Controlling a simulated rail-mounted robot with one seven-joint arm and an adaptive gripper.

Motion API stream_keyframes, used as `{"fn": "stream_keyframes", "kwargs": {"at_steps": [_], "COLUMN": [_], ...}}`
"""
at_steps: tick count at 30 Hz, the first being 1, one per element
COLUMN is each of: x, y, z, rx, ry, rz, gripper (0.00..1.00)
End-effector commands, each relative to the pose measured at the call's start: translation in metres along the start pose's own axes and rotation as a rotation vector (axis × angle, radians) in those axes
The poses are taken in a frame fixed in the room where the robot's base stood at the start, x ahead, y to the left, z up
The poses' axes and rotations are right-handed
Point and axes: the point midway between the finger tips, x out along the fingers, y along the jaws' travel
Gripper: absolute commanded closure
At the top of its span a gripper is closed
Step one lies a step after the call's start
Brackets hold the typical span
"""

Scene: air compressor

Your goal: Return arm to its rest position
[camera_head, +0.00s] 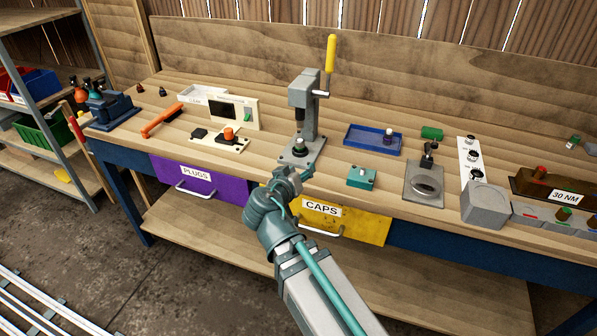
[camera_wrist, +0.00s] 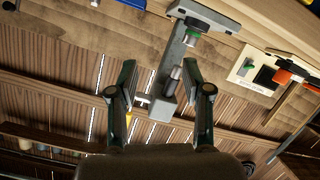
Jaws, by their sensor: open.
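My arm reaches up from the lower right of the head view to the front edge of the workbench (camera_head: 230,105). My gripper (camera_head: 298,175) is just in front of the base of the grey lever press (camera_head: 304,105), small and partly hidden by my wrist there. In the wrist view my gripper (camera_wrist: 160,75) shows its two fingers wide apart with nothing between them. The press (camera_wrist: 178,60) appears beyond the fingers, upside down, with a dark and green part (camera_wrist: 191,37) on its base. I cannot tell whether the gripper touches the press base.
A purple PLUGS drawer (camera_head: 198,182) and a yellow CAPS drawer (camera_head: 345,219) hang below the bench top. A blue tray (camera_head: 373,140), a teal box (camera_head: 361,177) and a grey fixture (camera_head: 424,184) stand right of the press. A cream panel (camera_head: 233,112) stands left.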

Motion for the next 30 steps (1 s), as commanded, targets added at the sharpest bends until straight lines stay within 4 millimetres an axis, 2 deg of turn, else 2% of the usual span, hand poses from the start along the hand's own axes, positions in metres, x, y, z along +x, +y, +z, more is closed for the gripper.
{"fn": "stream_keyframes", "kwargs": {"at_steps": [16, 20, 23, 29, 30], "x": [0.000, -0.001, 0.001, 0.015, 0.017], "y": [0.000, -0.006, -0.023, -0.042, -0.043], "z": [0.001, 0.016, 0.052, 0.152, 0.174], "rx": [-0.042, -0.116, -0.189, -0.310, -0.329], "ry": [-0.004, -0.072, -0.179, -0.416, -0.464], "rz": [0.002, -0.033, -0.100, -0.204, -0.224], "gripper": [0.51, 0.51, 0.51, 0.51, 0.51]}}
